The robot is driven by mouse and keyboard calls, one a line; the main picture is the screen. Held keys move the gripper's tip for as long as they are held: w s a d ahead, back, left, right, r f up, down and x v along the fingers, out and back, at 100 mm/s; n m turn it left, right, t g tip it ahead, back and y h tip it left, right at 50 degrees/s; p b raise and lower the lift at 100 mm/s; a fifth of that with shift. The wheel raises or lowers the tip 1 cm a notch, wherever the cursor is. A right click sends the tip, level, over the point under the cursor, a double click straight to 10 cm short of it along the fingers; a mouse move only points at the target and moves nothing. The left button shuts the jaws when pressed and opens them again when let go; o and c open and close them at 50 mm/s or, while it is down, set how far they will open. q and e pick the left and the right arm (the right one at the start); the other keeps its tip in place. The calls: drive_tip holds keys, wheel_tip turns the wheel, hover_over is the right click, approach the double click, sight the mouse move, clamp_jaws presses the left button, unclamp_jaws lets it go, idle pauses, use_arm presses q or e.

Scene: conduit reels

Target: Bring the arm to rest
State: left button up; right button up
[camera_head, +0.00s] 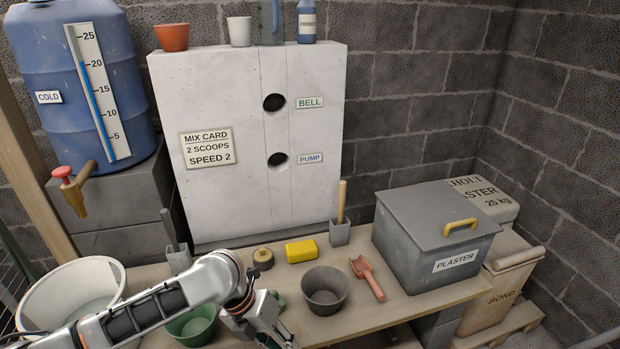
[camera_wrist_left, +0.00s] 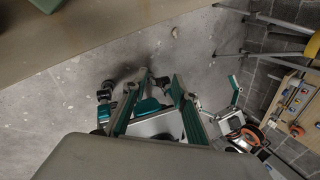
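My left arm comes in from the lower left of the head view, over the front of the wooden bench. My left gripper (camera_head: 277,334) is at its end, at the bench's front edge, pointing down and to the right. In the left wrist view its two teal fingers (camera_wrist_left: 160,78) stand apart with nothing held between them, above the grey floor (camera_wrist_left: 75,90).
A green bowl (camera_head: 193,325) is partly hidden by my arm. A grey bowl (camera_head: 325,288), red scoop (camera_head: 367,277), yellow block (camera_head: 301,250) and plaster bin (camera_head: 425,240) are on the bench (camera_head: 400,310). A white tub (camera_head: 50,284) stands left.

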use_arm(q)
drive_tip(key=s+d+f+n+t+h, duration=0.1)
drive_tip(key=d+f+n+t+h, duration=0.15)
drive_tip(key=n, duration=0.75)
drive_tip(key=s+d+f+n+t+h, duration=0.15)
drive_tip(key=f+n+t, duration=0.25)
drive_tip(key=n, duration=0.5)
drive_tip(key=s+a+f+n+t+y, duration=0.2)
drive_tip(key=s+a+n+y, duration=0.1)
drive_tip(key=s+a+n, duration=0.2)
drive_tip(key=s+a+f+n+t+y+p, duration=0.1)
drive_tip(key=s+a+f+n+t+y, duration=0.1)
drive_tip(key=s+a+n, duration=0.4)
drive_tip(key=a+n+y, duration=0.1)
drive_tip(key=a+n, duration=0.3)
drive_tip(key=a, duration=0.3)
drive_tip(key=shift+f, duration=0.25)
drive_tip(key=shift+s+t, duration=0.1)
drive_tip(key=shift+t, duration=0.15)
